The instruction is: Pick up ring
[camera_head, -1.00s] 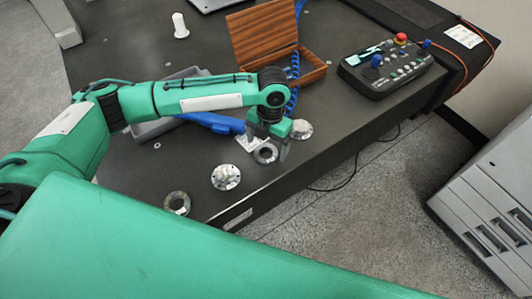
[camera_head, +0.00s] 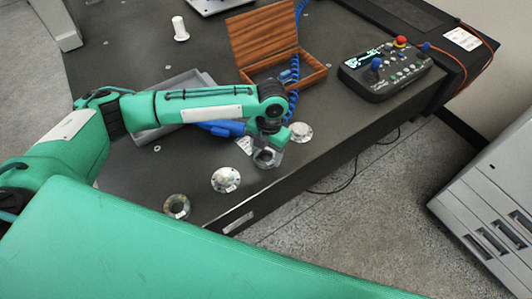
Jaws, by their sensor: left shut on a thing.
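My left gripper (camera_head: 267,150) comes in from the left and points down at the table near its front edge. It is shut on a dark metal ring (camera_head: 264,160), which shows just under the fingers; the fingers partly hide it. I cannot tell whether the ring touches the table. My right gripper is not in view.
A silver flange disc (camera_head: 226,179) lies left of the gripper and another (camera_head: 301,132) right of it. Behind are a grey tray (camera_head: 186,82), an open wooden box (camera_head: 262,35) and a control panel (camera_head: 385,70). The table's front edge (camera_head: 245,210) is close.

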